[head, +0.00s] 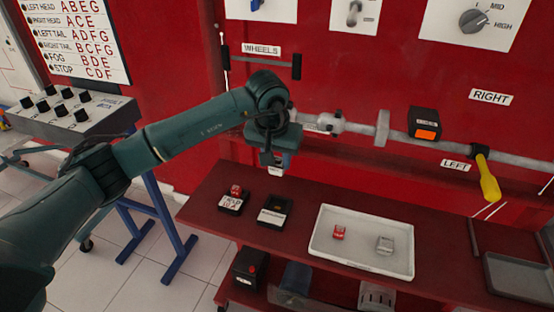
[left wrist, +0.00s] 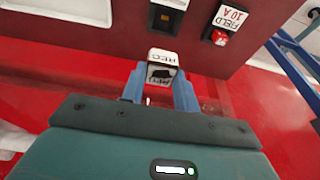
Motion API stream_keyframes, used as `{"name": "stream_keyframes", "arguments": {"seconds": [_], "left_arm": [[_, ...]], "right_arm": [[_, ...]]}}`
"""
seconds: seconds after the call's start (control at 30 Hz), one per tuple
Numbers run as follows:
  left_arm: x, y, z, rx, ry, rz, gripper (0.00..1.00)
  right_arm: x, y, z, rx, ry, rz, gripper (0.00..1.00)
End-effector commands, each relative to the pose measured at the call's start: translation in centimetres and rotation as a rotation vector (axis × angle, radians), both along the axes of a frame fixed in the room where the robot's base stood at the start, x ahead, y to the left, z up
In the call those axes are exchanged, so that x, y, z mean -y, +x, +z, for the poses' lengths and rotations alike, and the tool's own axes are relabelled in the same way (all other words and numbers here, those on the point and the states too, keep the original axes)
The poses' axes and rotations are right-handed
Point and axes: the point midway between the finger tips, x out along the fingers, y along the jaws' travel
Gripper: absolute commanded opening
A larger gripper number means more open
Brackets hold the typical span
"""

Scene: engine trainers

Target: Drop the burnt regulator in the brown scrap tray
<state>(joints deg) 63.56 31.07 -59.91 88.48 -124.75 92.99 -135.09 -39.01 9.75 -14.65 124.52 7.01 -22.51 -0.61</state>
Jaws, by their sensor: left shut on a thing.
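My left gripper (head: 272,157) is shut on a small pale block, the regulator (head: 279,170), and holds it in the air above the back left of the dark red bench. In the left wrist view the regulator (left wrist: 162,68) sits between the blue fingertips, with "REG" lettering on a white face and a dark mark on it. A dark grey-brown tray (head: 520,292) lies at the right end of the bench, partly cut off by the picture edge; I cannot tell for sure that it is the scrap tray. My right gripper is not in view.
A white tray (head: 325,245) on the bench holds a red block (head: 339,232) and a grey block (head: 384,245). Two black holders, one with a red fuse (head: 236,190), stand at the left. A yellow-handled tool (head: 489,184) and a grey bar (head: 455,150) are behind.

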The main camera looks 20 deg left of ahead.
Motion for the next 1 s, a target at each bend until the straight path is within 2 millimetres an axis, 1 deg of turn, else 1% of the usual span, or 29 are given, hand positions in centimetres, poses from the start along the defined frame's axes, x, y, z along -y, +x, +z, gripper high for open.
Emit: {"name": "stream_keyframes", "arguments": {"seconds": [0.03,0.53,0.87,0.97,1.0], "left_arm": [[0.0,0.0,0.5,0.001,0.001,0.0,0.07],[0.0,0.0,2.8,0.001,0.0,0.0,0.07],[0.0,0.0,2.9,0.0,0.001,0.0,0.07],[-0.3,-0.7,2.7,0.002,0.002,0.001,0.07],[-0.4,-1.3,2.6,0.004,0.002,0.004,0.07]], "right_arm": [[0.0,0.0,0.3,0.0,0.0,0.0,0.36],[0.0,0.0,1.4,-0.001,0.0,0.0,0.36],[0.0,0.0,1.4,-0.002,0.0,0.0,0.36],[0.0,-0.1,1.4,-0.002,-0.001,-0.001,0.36],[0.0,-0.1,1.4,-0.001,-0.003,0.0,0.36]]}}
